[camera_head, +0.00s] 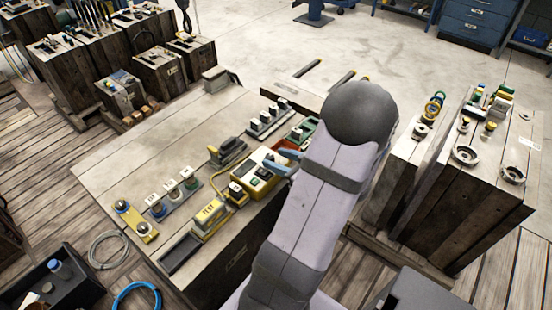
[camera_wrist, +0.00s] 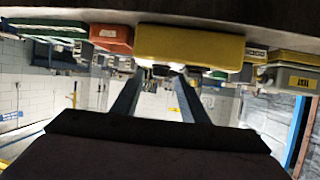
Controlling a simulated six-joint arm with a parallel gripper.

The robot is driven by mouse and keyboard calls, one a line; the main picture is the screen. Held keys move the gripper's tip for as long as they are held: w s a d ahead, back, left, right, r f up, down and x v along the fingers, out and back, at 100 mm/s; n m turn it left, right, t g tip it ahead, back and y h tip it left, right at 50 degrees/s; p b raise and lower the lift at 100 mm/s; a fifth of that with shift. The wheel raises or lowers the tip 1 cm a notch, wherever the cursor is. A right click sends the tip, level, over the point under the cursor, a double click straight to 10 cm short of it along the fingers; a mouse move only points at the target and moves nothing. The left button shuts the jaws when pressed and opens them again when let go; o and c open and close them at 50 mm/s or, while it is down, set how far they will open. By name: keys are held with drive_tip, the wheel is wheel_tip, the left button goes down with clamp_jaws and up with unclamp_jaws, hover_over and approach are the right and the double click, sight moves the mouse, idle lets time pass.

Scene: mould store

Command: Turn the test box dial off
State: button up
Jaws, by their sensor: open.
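The larger yellow box (camera_head: 262,189), which looks like the test box, sits near the bench's right edge, with dark and pale controls on top. In the wrist view its yellow side (camera_wrist: 190,45) fills the upper middle. A dark knob-like part (camera_wrist: 162,71) shows between my fingertips; I cannot tell whether it is the dial or which way it points. My gripper (camera_head: 281,161) has blue fingers, open, at the box's right side. They also show in the wrist view (camera_wrist: 160,78); contact is unclear. My arm hides part of the box's right side.
A smaller yellow unit with a lettered label (camera_head: 209,217) stands at front left, joined by a yellow cable. Wooden crates (camera_head: 455,200) stand right.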

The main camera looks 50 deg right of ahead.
drive_tip(key=shift+w+f, duration=0.3)
drive_tip(key=shift+w, duration=0.35)
clamp_jaws()
drive_tip(key=shift+d+r+n+y+p, duration=0.2)
drive_tip(key=shift+r+n+y+p, duration=0.15)
drive_tip(key=shift+p, duration=0.75)
drive_tip(key=shift+d+f+n+y+p, duration=0.1)
drive_tip(key=shift+f+n+y+p, duration=0.15)
drive_tip(key=shift+n+y+p, duration=0.3)
unclamp_jaws()
